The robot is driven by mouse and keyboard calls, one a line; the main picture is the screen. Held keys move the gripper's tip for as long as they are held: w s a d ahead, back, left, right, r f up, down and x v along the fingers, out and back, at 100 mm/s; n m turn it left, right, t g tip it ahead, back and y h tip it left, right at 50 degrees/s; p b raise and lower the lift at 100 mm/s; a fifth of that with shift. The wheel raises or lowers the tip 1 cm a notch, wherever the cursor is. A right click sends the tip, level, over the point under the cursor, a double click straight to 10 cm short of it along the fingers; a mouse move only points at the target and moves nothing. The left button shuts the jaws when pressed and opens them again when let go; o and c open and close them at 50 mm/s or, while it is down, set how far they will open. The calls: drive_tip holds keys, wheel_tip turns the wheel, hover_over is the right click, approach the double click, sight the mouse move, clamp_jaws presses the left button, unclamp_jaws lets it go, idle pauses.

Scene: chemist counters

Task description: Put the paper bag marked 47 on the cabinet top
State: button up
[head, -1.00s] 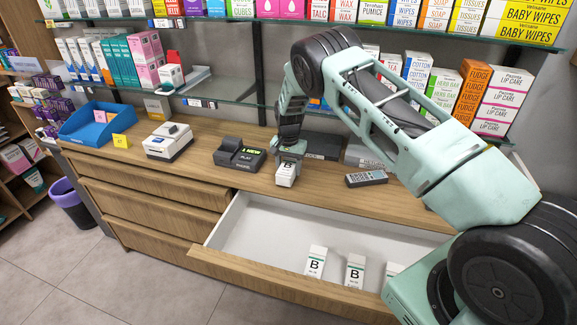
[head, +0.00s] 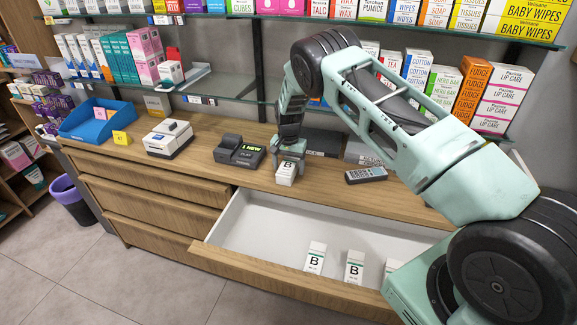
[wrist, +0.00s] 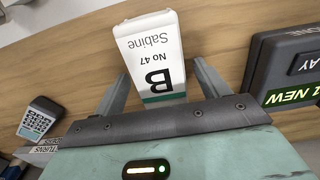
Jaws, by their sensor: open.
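The white paper bag marked No 47 (wrist: 152,50), with the name Sabine, a large B and a green band, is on the wooden cabinet top (head: 215,180). In the head view the bag (head: 286,172) appears upright near the front edge, behind the open drawer. My gripper (wrist: 160,88) is open around it, with a finger on each side and visible gaps between fingers and bag. In the head view my gripper (head: 290,155) is directly over the bag. The contact under the bag is too small to tell.
The open drawer (head: 240,222) below holds several similar B bags (head: 316,257). On the top stand a black device marked 1 NEW (head: 240,152), a white device (head: 168,139), a blue tray (head: 95,121) and a remote-like keypad (head: 366,175). Stocked glass shelves are behind.

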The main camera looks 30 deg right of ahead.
sight(289, 164)
wheel_tip(289, 164, up, 11)
drive_tip(key=b, duration=0.3)
drive_tip(key=s+a+r+n+y, duration=0.1)
drive_tip(key=s+a+r+n, duration=0.4)
drive_tip(key=s+a, duration=0.55)
drive_tip(key=s+a+r+n+y, duration=0.1)
drive_tip(key=s+a+r+n, duration=0.2)
drive_tip(key=s+a+r, duration=0.55)
drive_tip(key=s+a+n, duration=0.2)
drive_tip(key=s+n, duration=0.2)
drive_tip(key=s, duration=0.9)
drive_tip(key=s+a+n+h, duration=0.1)
drive_tip(key=s+n, duration=0.3)
drive_tip(key=s, duration=0.9)
drive_tip(key=shift+s+a+n+b, duration=0.2)
drive_tip(key=shift+a+n+b, duration=0.15)
drive_tip(key=shift+a, duration=0.35)
wheel_tip(289, 164, down, 4)
drive_tip(key=b, duration=0.3)
drive_tip(key=shift+r, duration=0.25)
